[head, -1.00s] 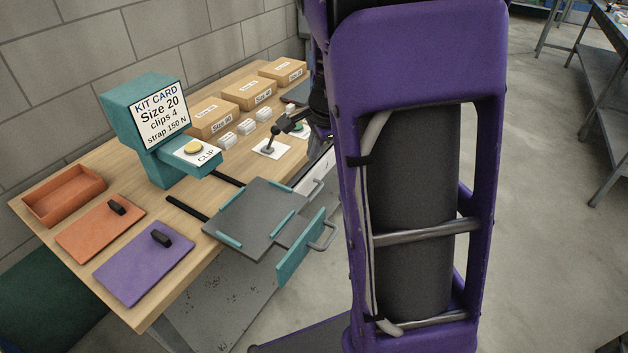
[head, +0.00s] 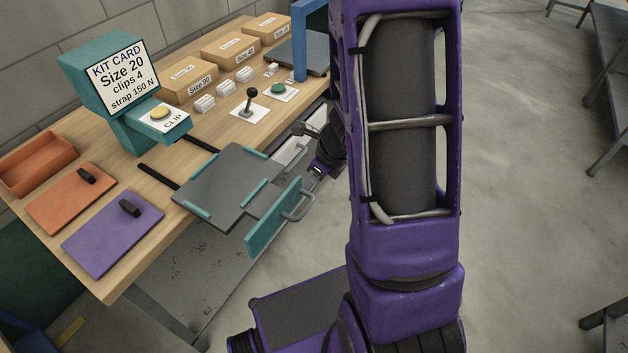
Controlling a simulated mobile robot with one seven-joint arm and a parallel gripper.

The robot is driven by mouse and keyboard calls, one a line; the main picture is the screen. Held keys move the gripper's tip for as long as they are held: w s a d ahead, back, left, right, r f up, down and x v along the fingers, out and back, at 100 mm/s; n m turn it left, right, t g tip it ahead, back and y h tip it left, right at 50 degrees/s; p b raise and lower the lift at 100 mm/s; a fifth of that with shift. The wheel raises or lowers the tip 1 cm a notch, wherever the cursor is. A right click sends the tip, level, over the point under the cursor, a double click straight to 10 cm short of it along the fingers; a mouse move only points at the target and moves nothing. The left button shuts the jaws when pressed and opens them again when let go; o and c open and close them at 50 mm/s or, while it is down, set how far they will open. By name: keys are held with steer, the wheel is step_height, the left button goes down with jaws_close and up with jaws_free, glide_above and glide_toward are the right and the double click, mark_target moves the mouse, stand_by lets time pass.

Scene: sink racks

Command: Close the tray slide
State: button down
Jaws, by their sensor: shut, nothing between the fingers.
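The tray slide (head: 222,188) is a dark grey plate with teal edge strips. It is pulled out past the table's front edge, with its black rails (head: 160,177) showing behind it. Its teal front panel (head: 273,217) hangs at the outer end and carries a grey bar handle (head: 301,207). My gripper (head: 316,172) is in front of the table, a little beyond the handle and apart from it. Its fingers are small in view and look shut and empty. My purple arm hides the area to its right.
The teal kit card stand (head: 110,85) with a yellow button stands behind the rails. A black lever (head: 250,101) and a green button (head: 278,88) are near the table's front edge. Open floor (head: 530,200) lies right.

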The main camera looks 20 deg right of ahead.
mark_target(304, 193)
steer(key=b+x, duration=0.2)
steer(key=x, duration=0.4)
steer(key=shift+w+f, duration=0.1)
steer(key=shift+f, duration=0.05)
steer(key=shift+w+a, duration=0.1)
